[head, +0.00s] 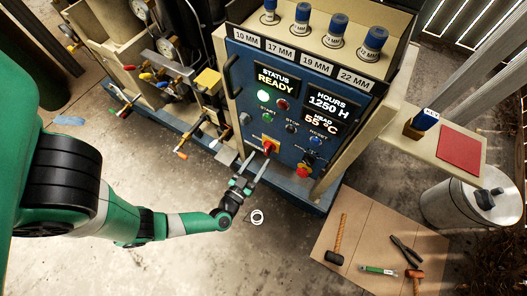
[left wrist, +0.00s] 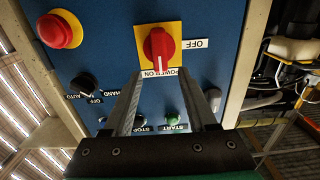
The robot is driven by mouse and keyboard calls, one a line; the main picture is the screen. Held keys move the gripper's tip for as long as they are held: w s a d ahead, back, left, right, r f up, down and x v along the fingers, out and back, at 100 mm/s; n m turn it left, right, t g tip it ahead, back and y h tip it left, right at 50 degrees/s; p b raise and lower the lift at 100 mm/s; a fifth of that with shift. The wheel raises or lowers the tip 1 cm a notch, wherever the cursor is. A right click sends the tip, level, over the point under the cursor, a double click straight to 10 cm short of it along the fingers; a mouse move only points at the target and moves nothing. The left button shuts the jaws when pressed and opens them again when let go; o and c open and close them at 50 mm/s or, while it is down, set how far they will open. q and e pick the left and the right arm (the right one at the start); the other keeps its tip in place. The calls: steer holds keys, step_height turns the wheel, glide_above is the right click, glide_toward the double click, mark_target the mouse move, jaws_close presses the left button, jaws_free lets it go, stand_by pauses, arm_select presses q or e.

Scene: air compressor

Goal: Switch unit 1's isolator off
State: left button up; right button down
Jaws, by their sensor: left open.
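The isolator is a red rotary handle on a yellow plate (head: 270,146) on the lower blue control panel (head: 240,75). In the left wrist view the red handle (left wrist: 159,45) has its white mark pointing at the POWER ON label (left wrist: 160,73). The OFF label (left wrist: 195,44) is on its right there. My left gripper (head: 260,161) is open and empty, its fingers pointing at the panel just short of the handle. In the left wrist view its two fingertips (left wrist: 160,74) stand apart, on either side below the handle. My right gripper is not in view.
A red emergency button (left wrist: 60,29) is beside the isolator; it also shows in the head view (head: 303,171). A green start button (left wrist: 175,120) and black selector (left wrist: 84,84) are near. A tool board (head: 340,225) lies on the floor at right. Pipes and valves (head: 150,75) stand left.

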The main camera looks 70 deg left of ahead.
mark_target(266, 150)
arm_select(q)
steer(key=b+x, duration=0.1)
steer(key=x, duration=0.3)
steer(key=shift+a, duration=0.1)
jaws_close()
